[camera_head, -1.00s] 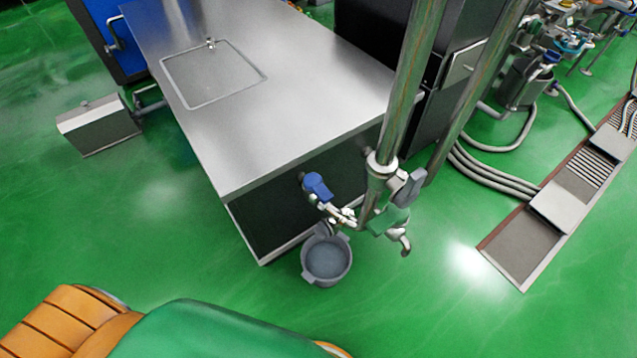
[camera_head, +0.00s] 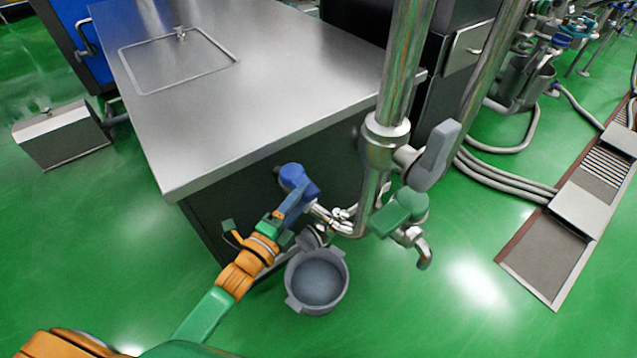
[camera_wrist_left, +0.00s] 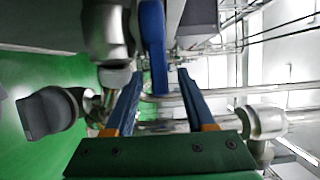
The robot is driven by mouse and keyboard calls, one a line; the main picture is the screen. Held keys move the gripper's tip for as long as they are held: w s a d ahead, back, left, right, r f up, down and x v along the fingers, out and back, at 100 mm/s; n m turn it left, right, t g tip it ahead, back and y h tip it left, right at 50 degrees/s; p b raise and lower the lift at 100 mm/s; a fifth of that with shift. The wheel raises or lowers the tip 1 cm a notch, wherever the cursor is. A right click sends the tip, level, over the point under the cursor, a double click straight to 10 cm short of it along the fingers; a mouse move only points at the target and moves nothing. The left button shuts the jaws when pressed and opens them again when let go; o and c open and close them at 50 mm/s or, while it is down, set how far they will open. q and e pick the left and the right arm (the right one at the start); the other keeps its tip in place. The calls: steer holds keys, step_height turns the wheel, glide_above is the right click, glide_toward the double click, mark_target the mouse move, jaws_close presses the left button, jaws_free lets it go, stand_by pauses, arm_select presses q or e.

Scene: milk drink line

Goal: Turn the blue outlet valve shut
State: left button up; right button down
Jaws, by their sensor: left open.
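The blue outlet valve (camera_head: 297,179) sits on a pipe at the front face of the steel cabinet, low and near its right corner. My left gripper (camera_head: 297,204) is right at the valve's near side, reaching up from the lower left. In the left wrist view, the blue valve handle (camera_wrist_left: 153,42) appears in line with the gap between the two fingers of my left gripper (camera_wrist_left: 158,76), its lower end showing between them. The fingers are apart. I cannot tell if they touch the handle. My right gripper is not in view.
A vertical steel pipe (camera_head: 402,65) stands just right of the valve, with a grey lever (camera_head: 436,156) and a green valve body (camera_head: 399,212) on it. A grey bucket (camera_head: 337,294) is on the floor below. The steel cabinet top (camera_head: 260,85) overhangs behind.

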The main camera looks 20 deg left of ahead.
mark_target(312, 184)
arm_select(q)
steer(key=b+x, duration=0.1)
steer(key=x, duration=0.5)
steer(key=shift+a+f, duration=0.1)
jaws_close()
stand_by(0.8)
stand_by(0.3)
